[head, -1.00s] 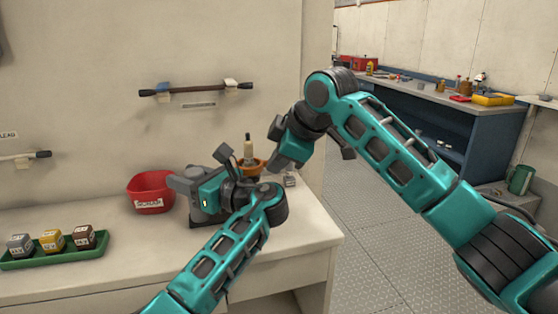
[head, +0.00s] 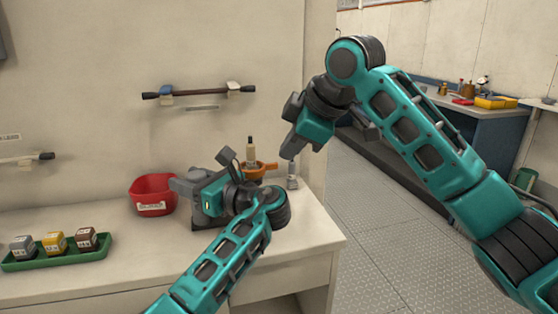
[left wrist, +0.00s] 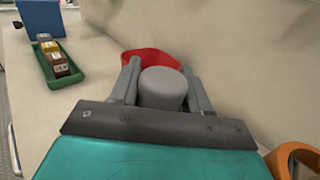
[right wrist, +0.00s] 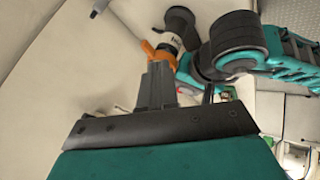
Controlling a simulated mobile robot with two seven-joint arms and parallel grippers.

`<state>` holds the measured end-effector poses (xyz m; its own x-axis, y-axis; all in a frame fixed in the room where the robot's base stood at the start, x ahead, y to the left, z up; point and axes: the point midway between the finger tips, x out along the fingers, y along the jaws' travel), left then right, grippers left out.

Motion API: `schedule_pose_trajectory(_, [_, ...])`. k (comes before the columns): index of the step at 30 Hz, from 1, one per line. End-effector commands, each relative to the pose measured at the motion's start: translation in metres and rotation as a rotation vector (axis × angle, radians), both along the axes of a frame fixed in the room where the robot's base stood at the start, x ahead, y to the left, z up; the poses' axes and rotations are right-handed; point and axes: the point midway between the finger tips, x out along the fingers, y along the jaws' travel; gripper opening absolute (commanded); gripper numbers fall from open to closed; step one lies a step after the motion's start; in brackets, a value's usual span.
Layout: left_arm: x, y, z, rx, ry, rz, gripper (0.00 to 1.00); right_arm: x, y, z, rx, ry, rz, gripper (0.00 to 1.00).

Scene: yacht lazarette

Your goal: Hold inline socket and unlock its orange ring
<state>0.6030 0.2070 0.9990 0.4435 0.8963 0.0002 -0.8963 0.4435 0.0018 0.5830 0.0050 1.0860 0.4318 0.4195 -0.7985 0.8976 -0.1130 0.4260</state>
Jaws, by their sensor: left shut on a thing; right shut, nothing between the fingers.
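My left gripper (head: 190,187) is low over the bench, pointing left. In the left wrist view its fingers are shut on a grey cylinder (left wrist: 163,88), which fits the inline socket. I cannot tell whether an orange ring sits on it. An orange part (head: 258,171) with a side lug is behind my left wrist, around the foot of an upright pale piece with a dark tip (head: 251,148). It also shows in the right wrist view (right wrist: 155,51). My right gripper (right wrist: 160,70) is shut and empty, pointing down right of the orange part, apart from it.
A red bin (head: 153,196) is left of my left gripper. A green tray (head: 60,257) with three small labelled blocks lies at far left. A small grey object (head: 292,184) stands below my right gripper. A dark bar (head: 198,90) hangs on the wall. The front bench is clear.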

Motion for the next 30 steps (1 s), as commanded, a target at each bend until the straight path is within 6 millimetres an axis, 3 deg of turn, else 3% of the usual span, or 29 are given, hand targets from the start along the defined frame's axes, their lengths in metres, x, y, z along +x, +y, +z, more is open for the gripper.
schedule_pose_trajectory(7, [0.0, 0.0, 0.0, 0.0, 0.001, 0.0, 0.03, -0.011, -0.017, 0.027, 0.001, 0.0, -0.001, 0.0])
schedule_pose_trajectory(21, [0.0, 0.0, 0.0, 0.0, 0.001, 0.0, 0.03, -0.013, -0.02, 0.031, 0.0, 0.0, 0.0, 0.0])
schedule_pose_trajectory(22, [0.0, 0.0, 0.0, 0.0, 0.001, 0.0, 0.49, -0.013, -0.02, 0.031, 0.0, 0.0, 0.0, 0.0])
schedule_pose_trajectory(30, [0.0, 0.0, 0.0, 0.0, 0.001, 0.0, 0.75, -0.013, -0.019, 0.031, 0.0, 0.0, 0.0, 0.0])
